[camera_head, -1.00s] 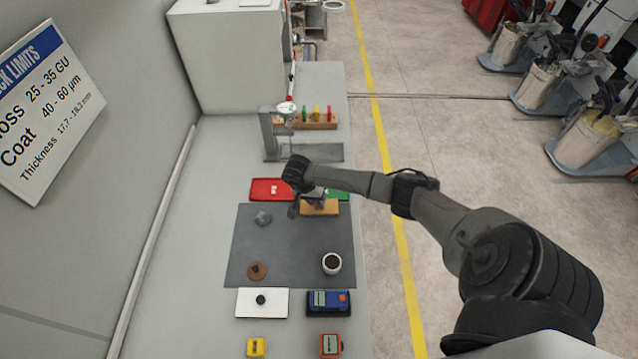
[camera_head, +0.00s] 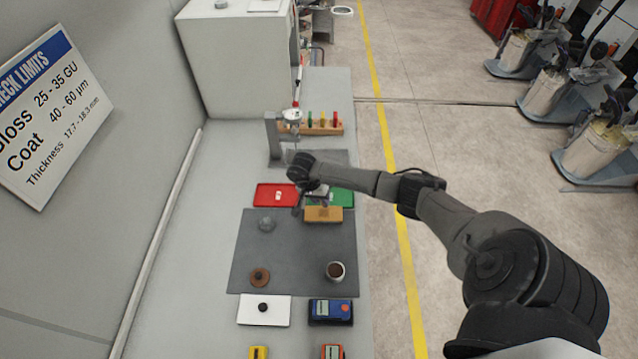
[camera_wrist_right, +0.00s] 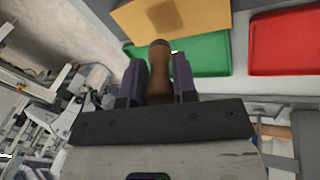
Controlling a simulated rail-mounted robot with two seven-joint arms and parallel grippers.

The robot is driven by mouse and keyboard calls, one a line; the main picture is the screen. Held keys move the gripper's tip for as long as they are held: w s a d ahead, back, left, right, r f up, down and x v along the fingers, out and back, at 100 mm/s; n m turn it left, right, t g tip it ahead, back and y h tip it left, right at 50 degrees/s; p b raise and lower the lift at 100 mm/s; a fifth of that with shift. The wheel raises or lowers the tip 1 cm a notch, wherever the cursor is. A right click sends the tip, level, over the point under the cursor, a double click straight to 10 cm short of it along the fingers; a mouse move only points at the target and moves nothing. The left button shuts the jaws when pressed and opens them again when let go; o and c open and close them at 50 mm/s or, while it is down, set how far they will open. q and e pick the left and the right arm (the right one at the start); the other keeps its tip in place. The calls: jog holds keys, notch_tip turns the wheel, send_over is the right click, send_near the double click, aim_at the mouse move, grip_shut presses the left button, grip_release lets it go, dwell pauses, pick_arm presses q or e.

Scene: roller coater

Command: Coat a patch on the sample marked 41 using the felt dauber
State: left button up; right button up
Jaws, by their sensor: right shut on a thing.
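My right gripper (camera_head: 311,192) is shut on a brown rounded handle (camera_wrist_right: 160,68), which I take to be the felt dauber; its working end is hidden. The gripper is beside the left and far side of a tan sample block (camera_head: 324,215), at the far edge of the grey mat (camera_head: 300,250). My left gripper is out of view.
A red tray (camera_head: 268,196) and a green tray (camera_head: 344,198) lie behind the mat. On the mat are a dark-filled cup (camera_head: 335,271), a brown disc (camera_head: 260,278) and a grey piece (camera_head: 266,224). A gauge stand (camera_head: 273,138) stands farther back. The mat's middle is clear.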

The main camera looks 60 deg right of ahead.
jog(key=shift+s+a+r+p, duration=0.15)
jog(key=shift+a+r+p, duration=0.1)
jog(key=shift+r+p, duration=0.45)
notch_tip(320, 180, up, 4)
jog(key=shift+r+p, duration=0.1)
jog(key=shift+p, duration=1.05)
jog(key=shift+r, duration=0.2)
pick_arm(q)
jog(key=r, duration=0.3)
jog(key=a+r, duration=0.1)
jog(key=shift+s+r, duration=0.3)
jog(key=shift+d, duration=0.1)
